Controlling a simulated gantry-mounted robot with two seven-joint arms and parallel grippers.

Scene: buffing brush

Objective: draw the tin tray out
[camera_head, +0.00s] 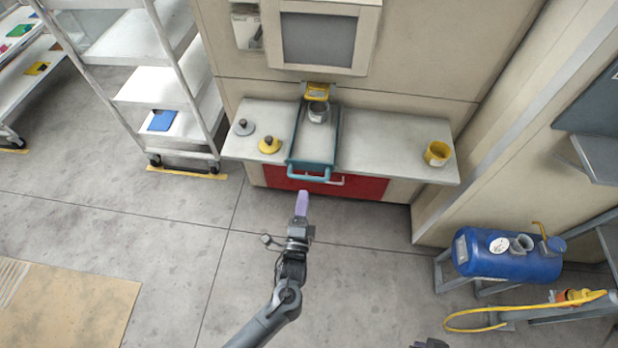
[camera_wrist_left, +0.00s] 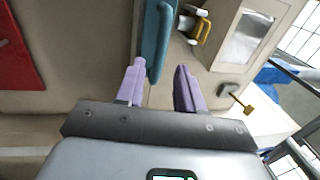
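The tin tray (camera_head: 328,135) is a long grey tray with teal edges and a teal front handle (camera_head: 311,174). It lies in the middle of the counter, its handle at the front edge. A grey cup (camera_head: 318,112) stands at its back end. My left gripper (camera_head: 301,196), with purple fingers, is in front of and below the handle. In the left wrist view its fingers (camera_wrist_left: 158,80) are apart, with a teal bar (camera_wrist_left: 158,40) beyond the gap, near the left fingertip. No grip on it shows. Only a dark bit of my right arm shows at the bottom edge.
On the counter are a yellow-based knob (camera_head: 270,145), a grey knob (camera_head: 243,127) and a yellow cup (camera_head: 437,153). A red panel (camera_head: 350,187) is below. A white shelf rack (camera_head: 160,95) stands left, a blue tank (camera_head: 507,255) right. The floor in front is clear.

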